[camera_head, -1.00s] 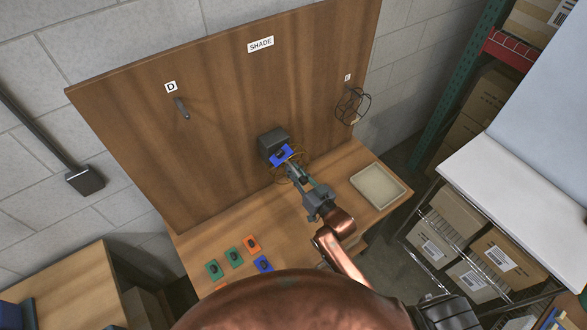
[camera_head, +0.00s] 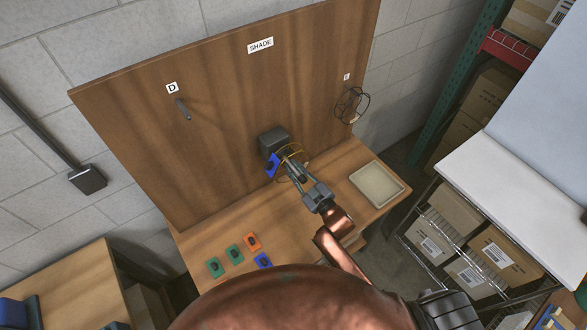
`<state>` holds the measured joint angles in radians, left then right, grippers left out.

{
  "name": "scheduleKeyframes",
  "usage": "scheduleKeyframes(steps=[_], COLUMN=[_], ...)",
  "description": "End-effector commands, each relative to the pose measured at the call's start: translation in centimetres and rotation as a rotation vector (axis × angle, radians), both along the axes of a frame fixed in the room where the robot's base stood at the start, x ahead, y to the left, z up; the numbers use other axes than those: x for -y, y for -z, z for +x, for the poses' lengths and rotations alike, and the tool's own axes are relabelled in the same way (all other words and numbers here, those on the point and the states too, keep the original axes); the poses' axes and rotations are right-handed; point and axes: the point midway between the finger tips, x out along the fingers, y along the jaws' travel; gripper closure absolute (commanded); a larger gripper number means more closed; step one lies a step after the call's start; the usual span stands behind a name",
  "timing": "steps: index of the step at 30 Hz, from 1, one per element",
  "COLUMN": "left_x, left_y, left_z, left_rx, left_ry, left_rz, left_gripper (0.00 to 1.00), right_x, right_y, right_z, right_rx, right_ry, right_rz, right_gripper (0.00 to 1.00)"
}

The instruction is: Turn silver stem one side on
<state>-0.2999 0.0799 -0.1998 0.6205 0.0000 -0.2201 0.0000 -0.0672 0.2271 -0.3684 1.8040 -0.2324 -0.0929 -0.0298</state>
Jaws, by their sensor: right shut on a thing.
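My right gripper (camera_head: 287,157) reaches up to the dark box (camera_head: 272,142) at the foot of the wooden backboard. It is shut on a small blue plate with a dark knob (camera_head: 271,167), which is held tilted in front of the box. The exact contact at the fingertips is too small to see clearly. A thin yellow wire loop (camera_head: 302,174) shows around the fingers; I cannot tell what it is fixed to. I cannot make out a silver stem apart from the gripper. My left gripper is not in view.
Green plates (camera_head: 234,252), an orange plate (camera_head: 252,242) and another blue plate (camera_head: 263,261) lie at the table's front left. A pale tray (camera_head: 377,186) is at the right. A black wire cage (camera_head: 350,105) hangs on the backboard (camera_head: 225,90), and a peg (camera_head: 183,109) sticks out left.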

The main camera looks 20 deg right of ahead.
Motion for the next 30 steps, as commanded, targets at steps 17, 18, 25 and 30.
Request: scheduleKeyframes(steps=[17, 18, 25, 30], left_x=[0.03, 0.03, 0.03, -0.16], left_y=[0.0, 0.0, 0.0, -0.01], left_z=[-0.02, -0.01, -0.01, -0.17], left_rx=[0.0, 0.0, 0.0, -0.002], left_ry=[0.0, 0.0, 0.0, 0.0], left_rz=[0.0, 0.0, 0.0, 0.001], left_gripper=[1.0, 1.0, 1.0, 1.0], right_x=[-0.06, -0.05, -0.01, 0.14], right_y=[-0.06, -0.05, -0.03, 0.03], right_z=[-0.01, -0.01, -0.01, -0.34], right_rx=[0.005, 0.005, 0.004, 0.003], right_ry=[-0.001, -0.001, 0.0, 0.0], right_rz=[-0.009, -0.009, -0.009, -0.009], right_gripper=[0.77, 0.74, 0.69, 0.69])
